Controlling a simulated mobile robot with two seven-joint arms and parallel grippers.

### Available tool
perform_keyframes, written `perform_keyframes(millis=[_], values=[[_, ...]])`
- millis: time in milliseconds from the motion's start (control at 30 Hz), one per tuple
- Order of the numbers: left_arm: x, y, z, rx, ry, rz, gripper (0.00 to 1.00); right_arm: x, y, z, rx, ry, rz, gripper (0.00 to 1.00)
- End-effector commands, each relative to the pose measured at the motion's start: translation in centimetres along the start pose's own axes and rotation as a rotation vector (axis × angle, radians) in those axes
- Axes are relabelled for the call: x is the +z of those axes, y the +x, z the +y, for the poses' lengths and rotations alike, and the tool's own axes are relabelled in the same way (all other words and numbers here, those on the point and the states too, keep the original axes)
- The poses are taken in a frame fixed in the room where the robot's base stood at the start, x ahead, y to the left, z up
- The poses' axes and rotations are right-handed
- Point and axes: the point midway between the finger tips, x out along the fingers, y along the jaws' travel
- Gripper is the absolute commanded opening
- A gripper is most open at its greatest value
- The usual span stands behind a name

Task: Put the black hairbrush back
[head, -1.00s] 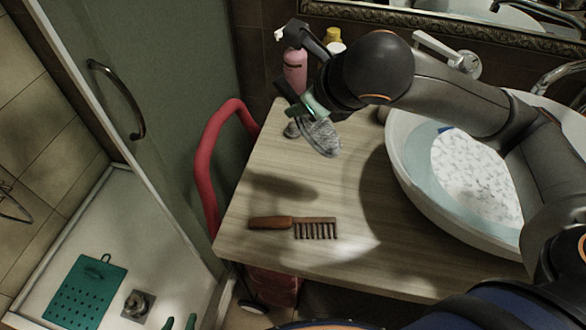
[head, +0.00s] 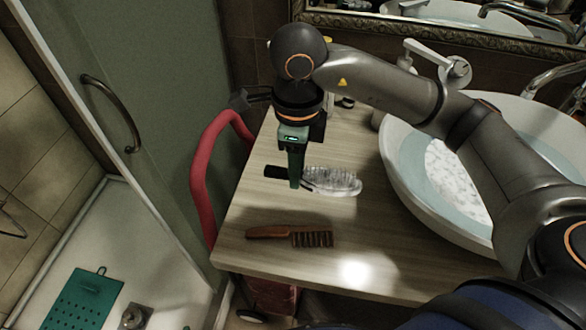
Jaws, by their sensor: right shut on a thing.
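The black hairbrush (head: 332,180) has a dark handle to the left and a pale, bristled oval head to the right. It lies level, at or just above the wooden counter (head: 285,213); I cannot tell whether it touches. My right gripper (head: 295,180) points down and is shut on the brush's handle near the head. Its fingers hide part of the handle. My left gripper is not in view.
A brown wooden comb (head: 291,236) lies on the counter in front of the brush. A white basin (head: 400,195) stands to the right. A red curved rail (head: 205,165) runs along the left edge. The front right of the counter is clear.

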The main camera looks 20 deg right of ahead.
Motion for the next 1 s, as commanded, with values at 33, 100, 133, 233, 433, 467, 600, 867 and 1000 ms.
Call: perform_keyframes(millis=[33, 100, 133, 233, 433, 467, 600, 867, 1000], values=[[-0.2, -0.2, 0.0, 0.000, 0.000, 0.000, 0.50, 0.4, 0.4, -1.2, 0.003, 0.006, 0.002, 0.00], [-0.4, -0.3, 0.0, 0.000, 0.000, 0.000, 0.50, 1.0, 1.2, -2.8, 0.002, 0.007, 0.003, 0.00], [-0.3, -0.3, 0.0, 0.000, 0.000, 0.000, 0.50, 1.2, 2.0, -3.2, 0.004, 0.005, 0.003, 0.00], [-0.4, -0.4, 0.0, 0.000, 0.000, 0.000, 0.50, 1.7, 4.0, -4.6, 0.003, 0.004, 0.003, 0.00], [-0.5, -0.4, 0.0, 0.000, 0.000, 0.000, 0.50, 2.5, 6.1, -6.3, 0.000, 0.001, -0.001, 0.00], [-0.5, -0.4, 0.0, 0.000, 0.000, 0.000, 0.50, 2.5, 6.3, -6.5, -0.001, 0.000, -0.001, 0.00], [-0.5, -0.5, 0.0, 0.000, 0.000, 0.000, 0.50, 2.7, 7.0, -7.0, 0.000, 0.001, -0.002, 0.00], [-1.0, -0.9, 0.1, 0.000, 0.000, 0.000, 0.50, 2.7, 10.0, -7.0, -0.001, -0.001, -0.001, 0.00], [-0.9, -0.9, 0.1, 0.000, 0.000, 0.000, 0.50, 2.8, 10.1, -7.1, -0.003, -0.001, -0.002, 0.00]])
